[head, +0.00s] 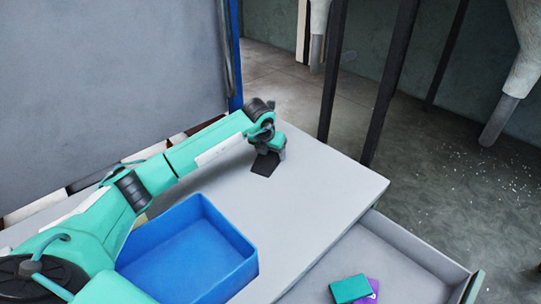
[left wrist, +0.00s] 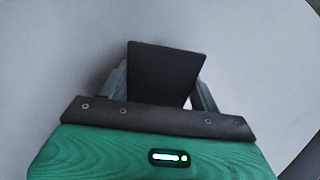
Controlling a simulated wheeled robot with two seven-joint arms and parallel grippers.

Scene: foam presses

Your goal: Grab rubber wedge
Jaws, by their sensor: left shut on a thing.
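The rubber wedge (head: 265,164) is a dark, nearly black block at the far part of the grey table. In the left wrist view the wedge (left wrist: 165,72) shows as a dark four-sided face between the two fingers. My left gripper (head: 268,153) points down at it and is shut on it, with one finger on each side in the left wrist view (left wrist: 160,85). Whether the wedge touches the table top is hard to tell. My right gripper is not in view.
A blue open bin (head: 205,268) stands on the table (head: 318,185) at the front left. An open grey drawer (head: 400,250) at the lower right holds a teal box (head: 350,289) and a purple item (head: 374,288). Dark posts (head: 333,70) rise behind the table. The table's right part is clear.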

